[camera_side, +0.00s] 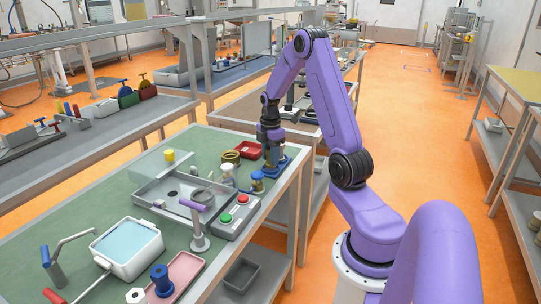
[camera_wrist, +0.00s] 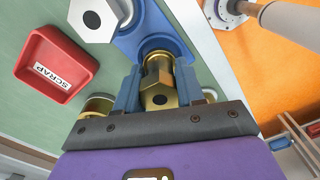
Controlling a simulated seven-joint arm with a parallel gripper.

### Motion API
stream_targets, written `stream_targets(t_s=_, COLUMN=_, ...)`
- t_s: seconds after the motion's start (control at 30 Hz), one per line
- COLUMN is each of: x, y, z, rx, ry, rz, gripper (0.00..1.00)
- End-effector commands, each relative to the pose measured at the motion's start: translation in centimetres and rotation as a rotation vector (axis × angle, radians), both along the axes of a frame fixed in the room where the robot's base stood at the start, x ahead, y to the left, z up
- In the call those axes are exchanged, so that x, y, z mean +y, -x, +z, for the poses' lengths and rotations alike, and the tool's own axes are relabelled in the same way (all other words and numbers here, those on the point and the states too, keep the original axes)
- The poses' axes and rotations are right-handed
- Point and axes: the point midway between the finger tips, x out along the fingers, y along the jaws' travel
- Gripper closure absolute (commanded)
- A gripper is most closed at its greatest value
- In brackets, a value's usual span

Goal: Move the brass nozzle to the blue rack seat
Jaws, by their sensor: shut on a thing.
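My gripper (camera_wrist: 158,88) is shut on the brass nozzle (camera_wrist: 158,72), a hex-ended brass piece held between the two blue fingers in the wrist view. In the side view my gripper (camera_side: 271,148) is low over the blue rack (camera_side: 282,168) near the table's far right edge. In the wrist view the blue rack (camera_wrist: 128,42) lies just beyond the nozzle, and a rounded blue part curves behind the nozzle's far end. I cannot tell whether the nozzle rests in a seat or hangs just above it. A white hex-headed piece (camera_wrist: 92,18) stands at the rack's other end.
A red scrap tray (camera_wrist: 58,63) lies left of the rack. A brass ring part (camera_side: 230,157) and a grey fixture tray (camera_side: 150,190) with a button box (camera_side: 236,215) stand nearby. The table edge is close.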

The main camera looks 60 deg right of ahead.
Motion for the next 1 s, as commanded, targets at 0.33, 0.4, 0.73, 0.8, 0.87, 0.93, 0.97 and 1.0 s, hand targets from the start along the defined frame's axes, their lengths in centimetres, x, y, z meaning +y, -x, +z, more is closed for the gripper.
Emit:
stream_targets(t_s=0.33, x=-0.02, y=-0.02, z=0.04, rx=-0.001, ry=0.000, rz=0.000, gripper=1.00)
stream_targets(t_s=0.4, x=-0.02, y=-0.02, z=0.04, rx=-0.001, ry=0.000, rz=0.000, gripper=1.00)
stream_targets(t_s=0.73, x=-0.02, y=-0.03, z=-0.37, rx=-0.001, ry=0.000, rz=0.000, gripper=1.00)
stream_targets(t_s=0.8, x=-0.01, y=-0.03, z=-0.52, rx=-0.001, ry=0.000, rz=0.000, gripper=1.00)
stream_targets(t_s=0.87, x=-0.01, y=-0.03, z=-0.65, rx=-0.001, ry=0.000, rz=0.000, gripper=1.00)
stream_targets(t_s=0.93, x=-0.01, y=-0.02, z=-0.81, rx=0.000, ry=0.000, rz=0.000, gripper=1.00)
stream_targets(t_s=0.97, x=0.01, y=-0.01, z=-0.87, rx=0.000, ry=0.000, rz=0.000, gripper=1.00)
stream_targets(t_s=1.0, x=0.01, y=-0.01, z=-0.96, rx=0.000, ry=0.000, rz=0.000, gripper=1.00)
